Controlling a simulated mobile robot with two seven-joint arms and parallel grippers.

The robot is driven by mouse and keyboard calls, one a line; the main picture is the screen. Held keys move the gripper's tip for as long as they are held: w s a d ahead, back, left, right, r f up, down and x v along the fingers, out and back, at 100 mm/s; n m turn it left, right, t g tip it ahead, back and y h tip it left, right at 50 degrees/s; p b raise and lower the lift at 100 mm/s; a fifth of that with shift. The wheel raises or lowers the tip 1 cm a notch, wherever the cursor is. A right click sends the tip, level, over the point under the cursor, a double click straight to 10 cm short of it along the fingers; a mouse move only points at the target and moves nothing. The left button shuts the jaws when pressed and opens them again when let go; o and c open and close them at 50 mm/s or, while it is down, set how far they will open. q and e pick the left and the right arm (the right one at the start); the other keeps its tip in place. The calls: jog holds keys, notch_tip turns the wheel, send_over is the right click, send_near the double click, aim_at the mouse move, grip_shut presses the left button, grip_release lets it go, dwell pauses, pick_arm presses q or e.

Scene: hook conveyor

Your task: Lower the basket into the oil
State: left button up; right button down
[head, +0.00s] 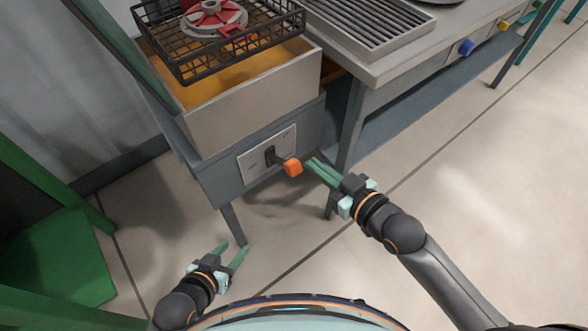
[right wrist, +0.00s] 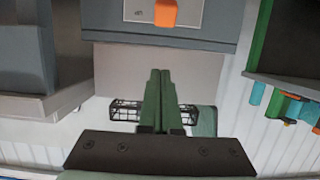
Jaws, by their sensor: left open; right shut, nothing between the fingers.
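The black wire basket (head: 180,66) hangs above the vat of yellow-orange oil (head: 235,76) at the top left of the head view. A black lever (head: 270,156) with an orange knob (head: 293,167) sticks out of the plate on the fryer's front. The knob also shows at the top of the right wrist view (right wrist: 166,13). My right gripper (head: 311,163) is shut and empty, its fingertips just right of the knob; I cannot tell if they touch. It is also in the right wrist view (right wrist: 160,72). My left gripper (head: 234,248) is open and empty, low in front of the fryer.
A red and grey round object (head: 215,18) shows at the basket. A steel counter with a grill grate (head: 365,22) and a blue knob (head: 466,47) stands right of the fryer. A green stand (head: 55,250) is at the left. The floor in front is clear.

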jog(key=shift+w, duration=0.15)
jog(key=b, duration=0.2)
send_over(297, 169)
jog(key=w+a, duration=0.2)
jog(key=w, duration=0.1)
jog(key=f, duration=0.3)
jog(key=shift+s, duration=0.2)
jog(key=shift+s+d+f, duration=0.35)
jog(key=shift+s+f, duration=0.05)
jog(key=shift+f, duration=0.15)
jog(key=shift+s+d+f, duration=0.3)
jog(key=shift+s+f, duration=0.1)
jog(key=shift+f, duration=0.15)
jog(key=shift+s+d+f+b, duration=0.25)
jog(key=shift+s+f+b, duration=0.05)
jog(key=shift+f+b, duration=0.1)
jog(key=shift+f, duration=0.1)
jog(key=shift+s+d+f+b, duration=0.15)
jog(key=shift+f+b, duration=0.1)
jog(key=shift+b, duration=0.25)
